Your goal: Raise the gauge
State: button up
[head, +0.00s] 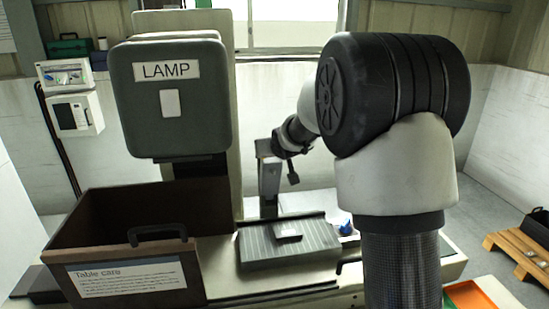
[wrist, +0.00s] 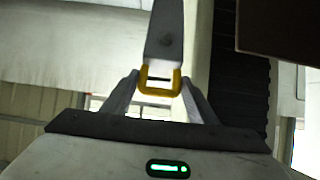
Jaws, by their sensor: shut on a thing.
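My gripper (wrist: 160,88) is shut in the wrist view, its two grey fingers on either side of a yellow loop-shaped handle (wrist: 146,84). A grey, tapering piece (wrist: 165,30) joins the loop and runs away from my gripper; I take loop and piece to be the gauge. In the head view my arm reaches past the lamp housing to a dark upright post (head: 268,182) at the machine table. My gripper is small and partly hidden there. Whether the gauge touches anything is not clear.
A grey machine unit labelled LAMP (head: 180,110) stands left. A brown open bin labelled Table care (head: 165,215) is in front of it. A ribbed dark plate (head: 265,248) bears a small block (head: 288,229). A pallet (head: 520,255) and orange tray (head: 468,295) lie right.

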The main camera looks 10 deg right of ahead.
jog(key=shift+w+d+r, duration=0.3)
jog(key=shift+w+r, duration=0.1)
jog(key=shift+r, duration=0.35)
jog(key=shift+c, duration=0.2)
jog(key=shift+o, duration=0.2)
jog(key=shift+w+r, duration=0.1)
jog(key=shift+w, duration=0.2)
jog(key=shift+c, duration=0.2)
jog(key=o, duration=1.3)
jog(key=shift+c, duration=0.2)
jog(key=shift+w+d+f, duration=0.1)
jog(key=shift+w+f, duration=0.1)
jog(key=shift+s+f, duration=0.1)
jog(key=shift+a+f, duration=0.1)
jog(key=shift+a, duration=0.1)
